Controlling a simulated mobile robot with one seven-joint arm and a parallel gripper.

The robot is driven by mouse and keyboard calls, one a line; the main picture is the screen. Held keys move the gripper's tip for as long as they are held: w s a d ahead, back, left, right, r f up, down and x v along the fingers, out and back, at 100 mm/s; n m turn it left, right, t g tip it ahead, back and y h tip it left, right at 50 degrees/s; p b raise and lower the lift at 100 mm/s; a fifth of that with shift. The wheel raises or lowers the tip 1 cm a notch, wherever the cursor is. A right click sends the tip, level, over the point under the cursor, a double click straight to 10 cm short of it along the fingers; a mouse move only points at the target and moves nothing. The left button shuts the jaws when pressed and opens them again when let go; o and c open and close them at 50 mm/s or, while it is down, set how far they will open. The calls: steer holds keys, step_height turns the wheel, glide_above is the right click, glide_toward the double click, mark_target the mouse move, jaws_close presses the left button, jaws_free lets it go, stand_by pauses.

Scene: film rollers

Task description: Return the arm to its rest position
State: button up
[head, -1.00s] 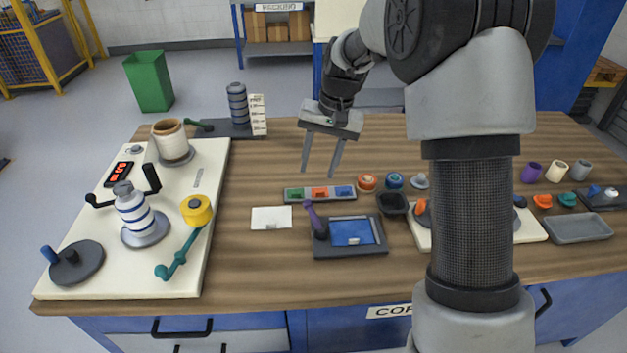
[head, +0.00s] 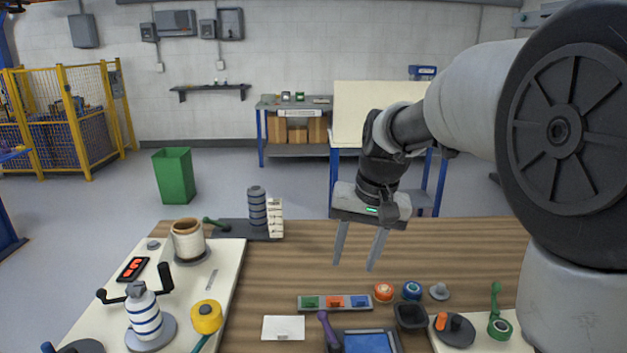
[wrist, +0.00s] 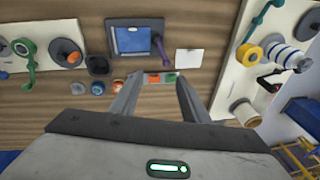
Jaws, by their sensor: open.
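My gripper (head: 356,262) is open and empty. In the head view it hangs in the air above the wooden bench (head: 290,265), with its two fingers pointing down. My arm reaches in from the right side of the picture. In the wrist view my gripper (wrist: 158,92) shows its two fingers apart, with nothing between them, over the strip of coloured blocks and the bench top.
A white board (head: 225,270) with a striped roller (head: 144,312) and a yellow roll (head: 207,317) lies at the left. A colour strip (head: 334,302), white card (head: 283,328) and blue-topped pad (head: 370,342) lie in front. A green bin (head: 174,177) stands behind.

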steer(key=s+d+r+n+t+h, duration=0.1)
steer(key=s+d+r+t, duration=0.15)
steer(key=s, duration=0.85)
steer(key=s+d+r+n+t, duration=0.1)
steer(key=s+d+t, duration=0.15)
steer(key=s, duration=0.75)
step_height(320, 180, up, 12)
steer(key=g+p, duration=0.1)
steer(key=p, duration=1.1)
steer(key=shift+f, duration=0.2)
